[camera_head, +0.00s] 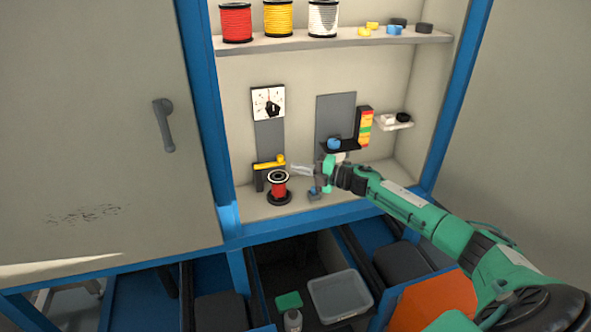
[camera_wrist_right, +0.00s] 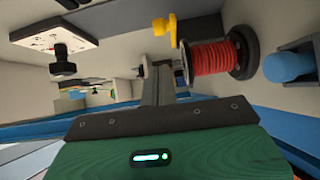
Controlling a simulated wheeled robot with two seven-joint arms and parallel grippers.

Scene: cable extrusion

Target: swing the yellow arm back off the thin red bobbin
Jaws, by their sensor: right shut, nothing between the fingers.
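The thin red bobbin (camera_head: 278,188) stands upright on a dark base on the cabinet floor. My left gripper is not in view.
A blue knob on a grey block (camera_head: 314,194) stands close right of the bobbin. A dial (camera_head: 268,104) is on the back wall. A small black shelf (camera_head: 341,146) is above my gripper. Large spools stand on the upper shelf (camera_head: 350,41). Open drawers lie below.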

